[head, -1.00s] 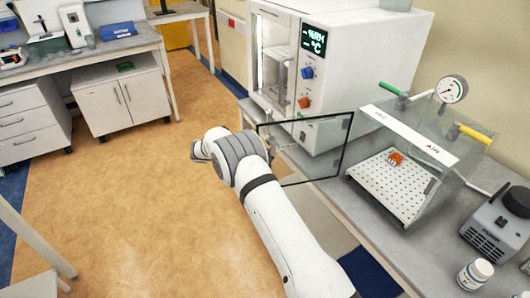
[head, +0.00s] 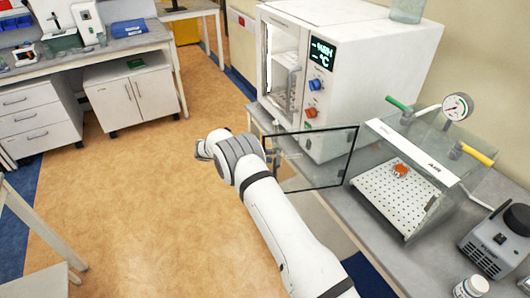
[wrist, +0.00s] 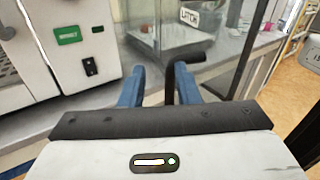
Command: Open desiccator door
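The desiccator is a clear box with a white strip (head: 405,143) on the right-hand bench, holding a perforated white shelf (head: 385,195). Its black-framed glass door (head: 318,160) stands swung open, out over the bench's front edge towards the left. My gripper is hidden behind my wrist in the head view, by the door's free edge. In the wrist view my gripper (wrist: 158,88) has its two blue fingers apart. A dark hooked handle (wrist: 187,62) stands by the right finger, with a gap to the left finger. I cannot tell whether it touches.
A white oven-like instrument (head: 375,60) stands left of the desiccator. A pump (head: 497,242) and a white bottle (head: 470,287) are to its right. A dial gauge (head: 457,106) and coloured valves sit on top. The floor (head: 140,210) to the left is clear.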

